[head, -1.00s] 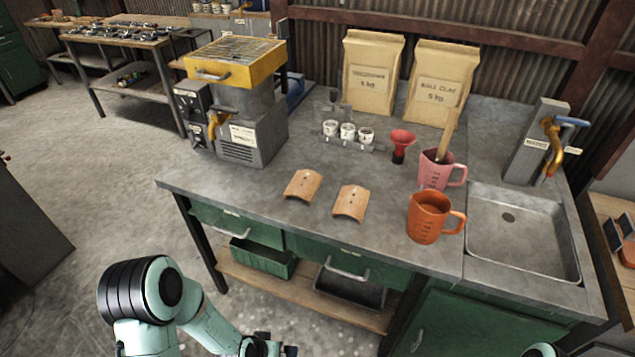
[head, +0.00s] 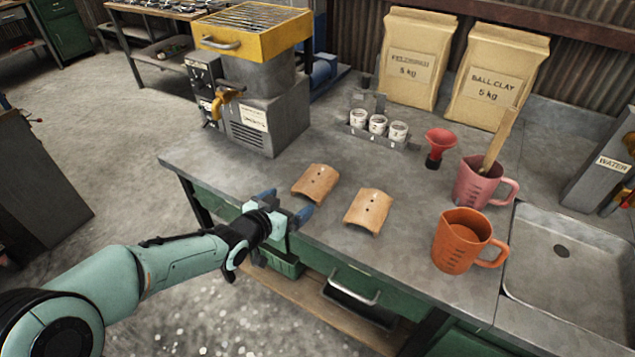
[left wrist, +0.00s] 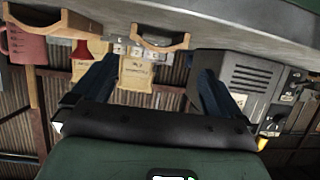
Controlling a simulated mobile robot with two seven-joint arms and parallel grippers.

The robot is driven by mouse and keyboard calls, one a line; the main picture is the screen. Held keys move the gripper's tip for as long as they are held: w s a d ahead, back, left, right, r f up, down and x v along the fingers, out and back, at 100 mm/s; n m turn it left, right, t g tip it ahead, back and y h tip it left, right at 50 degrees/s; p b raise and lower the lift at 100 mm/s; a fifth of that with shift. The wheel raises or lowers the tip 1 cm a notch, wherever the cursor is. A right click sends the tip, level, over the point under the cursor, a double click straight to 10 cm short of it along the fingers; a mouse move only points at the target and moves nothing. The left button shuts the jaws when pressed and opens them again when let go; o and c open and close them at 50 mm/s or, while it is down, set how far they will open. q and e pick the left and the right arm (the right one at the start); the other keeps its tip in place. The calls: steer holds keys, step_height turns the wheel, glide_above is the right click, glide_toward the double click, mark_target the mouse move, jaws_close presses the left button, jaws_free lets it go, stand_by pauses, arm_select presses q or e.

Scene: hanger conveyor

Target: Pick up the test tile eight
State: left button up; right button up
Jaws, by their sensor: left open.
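Two curved terracotta tiles lie on the grey bench top (head: 300,240), a left one (head: 316,183) and a right one (head: 368,209), each with small dark marks. I cannot read a number, so I cannot tell which is tile eight. My left gripper (head: 286,205) is open and empty at the bench's front edge, just short of the left tile, not touching it. In the left wrist view, which is upside down, the left tile (left wrist: 160,40) shows end-on beyond and between the open fingers (left wrist: 158,70); the right tile (left wrist: 62,25) is farther left. My right gripper is out of view.
A grey machine with a yellow tray (head: 250,32) stands at the left. Behind the tiles are small white cups (head: 377,124), a red funnel (head: 439,145) and clay bags (head: 418,60). An orange jug (head: 458,245), pink jug (head: 478,190) and sink (head: 560,290) are at the right.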

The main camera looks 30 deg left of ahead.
mark_target(304, 194)
arm_select(q)
steer(key=x, duration=0.8)
steer(key=shift+d+f, duration=0.15)
steer(key=shift+f, duration=0.15)
steer(key=c, duration=0.8)
